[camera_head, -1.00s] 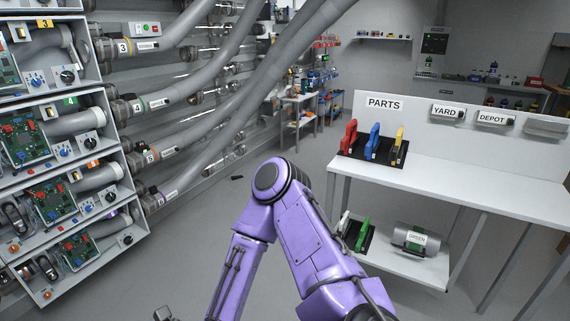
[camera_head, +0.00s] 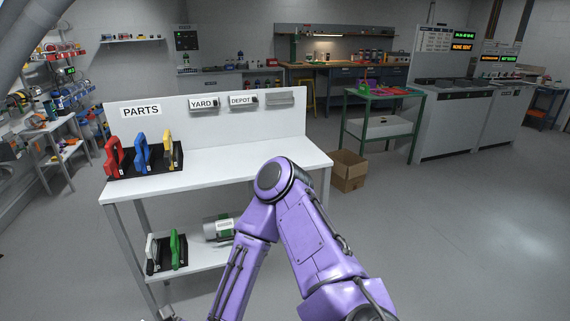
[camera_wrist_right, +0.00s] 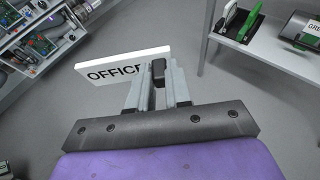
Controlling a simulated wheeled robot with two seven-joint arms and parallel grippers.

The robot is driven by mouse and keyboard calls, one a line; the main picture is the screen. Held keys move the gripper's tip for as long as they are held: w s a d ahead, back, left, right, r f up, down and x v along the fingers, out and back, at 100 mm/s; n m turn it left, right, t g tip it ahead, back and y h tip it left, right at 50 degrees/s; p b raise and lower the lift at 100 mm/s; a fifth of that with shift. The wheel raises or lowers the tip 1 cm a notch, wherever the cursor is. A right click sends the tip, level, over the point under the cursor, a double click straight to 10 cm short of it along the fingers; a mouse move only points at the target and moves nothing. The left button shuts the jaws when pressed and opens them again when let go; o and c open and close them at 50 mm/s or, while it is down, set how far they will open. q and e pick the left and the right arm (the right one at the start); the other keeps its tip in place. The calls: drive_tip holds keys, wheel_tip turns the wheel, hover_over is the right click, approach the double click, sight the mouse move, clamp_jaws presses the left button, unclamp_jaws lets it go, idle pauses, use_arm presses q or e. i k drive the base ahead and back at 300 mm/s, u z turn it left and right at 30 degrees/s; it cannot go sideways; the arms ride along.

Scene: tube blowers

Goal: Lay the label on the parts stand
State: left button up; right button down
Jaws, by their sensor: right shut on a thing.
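My right gripper (camera_wrist_right: 158,82) is shut on a white label (camera_wrist_right: 108,70) that reads "OFFICE" in the right wrist view. The label sticks out to the left of the fingers, above the grey floor. The parts stand (camera_head: 230,163) is a white table with a back panel and a "PARTS" sign (camera_head: 141,111), left of the middle in the head view. Its lower shelf (camera_head: 196,262) also shows in the right wrist view (camera_wrist_right: 252,61). The gripper is apart from the stand. My right arm covers part of the stand's front; my left gripper is not in view.
Red (camera_head: 113,155), blue (camera_head: 142,150) and yellow (camera_head: 168,148) handled parts stand on the tabletop's left end; its right part is bare. "YARD" (camera_head: 203,104) and "DEPOT" (camera_head: 242,101) labels sit on the back panel. A cardboard box (camera_head: 348,171) stands on the floor. Floor at right is clear.

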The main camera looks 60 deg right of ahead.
sight(258, 159)
drive_tip(key=z, duration=1.55)
